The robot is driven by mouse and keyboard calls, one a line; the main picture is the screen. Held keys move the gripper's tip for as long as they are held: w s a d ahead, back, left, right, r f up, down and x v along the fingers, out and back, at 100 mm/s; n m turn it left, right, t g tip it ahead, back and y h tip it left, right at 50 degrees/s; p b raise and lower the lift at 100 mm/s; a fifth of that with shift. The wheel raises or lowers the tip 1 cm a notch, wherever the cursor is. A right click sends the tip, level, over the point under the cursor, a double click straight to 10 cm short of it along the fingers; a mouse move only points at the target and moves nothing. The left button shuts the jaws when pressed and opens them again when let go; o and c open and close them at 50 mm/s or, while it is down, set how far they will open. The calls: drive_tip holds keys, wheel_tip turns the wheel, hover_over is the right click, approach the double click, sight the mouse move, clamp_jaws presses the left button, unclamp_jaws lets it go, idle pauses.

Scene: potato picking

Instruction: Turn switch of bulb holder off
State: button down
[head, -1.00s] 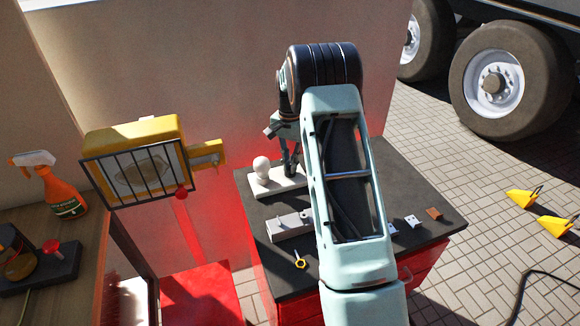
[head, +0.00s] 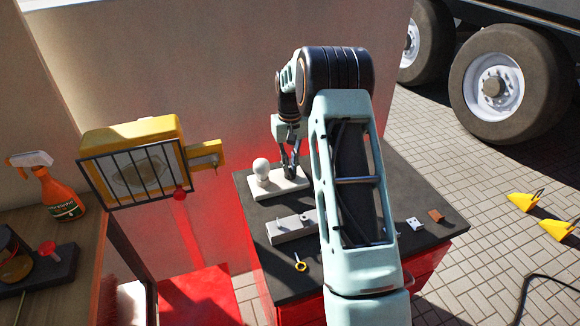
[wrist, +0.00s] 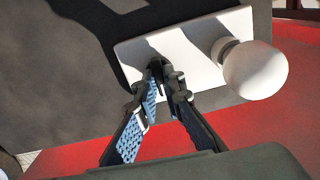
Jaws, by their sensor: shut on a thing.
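The bulb holder's white base plate (head: 266,188) lies on the dark cabinet top, with a round white bulb (head: 261,167) upright at its left end. In the wrist view the bulb (wrist: 256,70) is at the right of the plate (wrist: 135,52). My gripper (head: 290,176) points down over the plate's other end, beside the bulb. In the wrist view my gripper's fingertips (wrist: 164,84) close in on the small dark switch (wrist: 157,66) on the plate. The fingers partly hide the switch, so its position is hard to read.
A grey block-like fixture (head: 290,228) and a small yellow-ringed tool (head: 300,262) lie nearer on the cabinet top (head: 280,275). Small brackets lie at the right. A yellow work lamp (head: 135,165) stands left, and a wall is close behind the cabinet.

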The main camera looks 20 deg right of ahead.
drive_tip(key=shift+n, duration=0.3)
drive_tip(key=c, duration=2)
unclamp_jaws()
drive_tip(key=shift+c, duration=0.2)
wheel_tip(320, 180, up, 12)
